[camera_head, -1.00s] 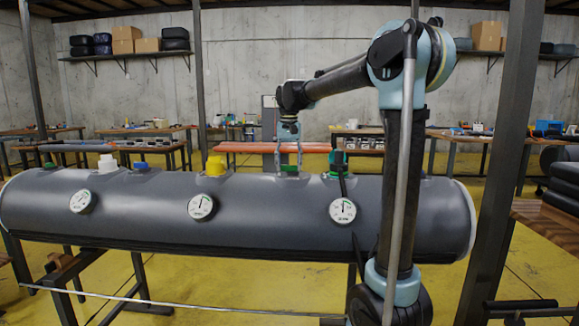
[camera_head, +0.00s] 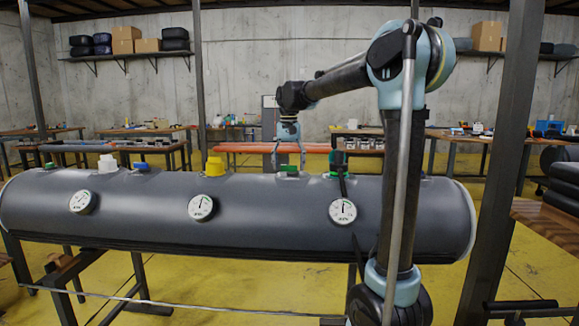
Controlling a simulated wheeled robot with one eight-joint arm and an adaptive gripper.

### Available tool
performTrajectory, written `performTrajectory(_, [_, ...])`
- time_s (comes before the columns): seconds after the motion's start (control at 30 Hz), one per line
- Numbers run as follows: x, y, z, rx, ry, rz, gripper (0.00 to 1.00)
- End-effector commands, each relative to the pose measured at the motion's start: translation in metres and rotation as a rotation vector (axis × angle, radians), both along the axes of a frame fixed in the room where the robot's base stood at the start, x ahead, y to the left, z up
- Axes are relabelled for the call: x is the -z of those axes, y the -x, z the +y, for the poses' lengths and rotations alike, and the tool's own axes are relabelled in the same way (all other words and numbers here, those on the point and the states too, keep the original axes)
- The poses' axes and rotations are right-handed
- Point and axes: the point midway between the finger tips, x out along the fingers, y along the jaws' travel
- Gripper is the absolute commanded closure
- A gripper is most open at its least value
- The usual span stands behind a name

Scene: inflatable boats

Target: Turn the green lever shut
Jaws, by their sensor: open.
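A grey inflatable tube (camera_head: 260,215) lies across stands. A small green part (camera_head: 288,169), perhaps the lever, sits on a light fitting on top of the tube, right of the yellow cap. My gripper (camera_head: 289,163) points down just above it, fingers apart and nothing seen between them. I cannot tell whether a fingertip touches it. A second green fitting (camera_head: 337,158) with a black hose stands to the right, and another green piece (camera_head: 49,165) is at the far left end. Which way the lever is turned is too small to tell.
On the tube stand a yellow cap (camera_head: 214,166), a white cap (camera_head: 107,163) and a blue cap (camera_head: 141,166). Round gauges (camera_head: 202,208) hang on its front. A dark post (camera_head: 505,160) rises at the right. Workbenches stand behind.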

Motion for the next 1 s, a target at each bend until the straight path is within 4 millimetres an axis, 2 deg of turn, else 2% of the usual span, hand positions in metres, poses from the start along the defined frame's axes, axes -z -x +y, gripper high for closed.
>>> performTrajectory(0.27, [-0.008, 0.000, 0.000, -0.001, 0.000, 0.001, 0.28])
performTrajectory(0.37, [-0.021, 0.000, 0.000, -0.001, 0.000, 0.001, 0.28])
performTrajectory(0.7, [-0.085, -0.001, 0.000, 0.000, 0.000, 0.001, 0.28])
performTrajectory(0.9, [-0.110, -0.001, 0.000, 0.000, 0.000, 0.001, 0.28])
performTrajectory(1.0, [-0.116, -0.001, 0.000, 0.000, 0.000, 0.001, 0.28])
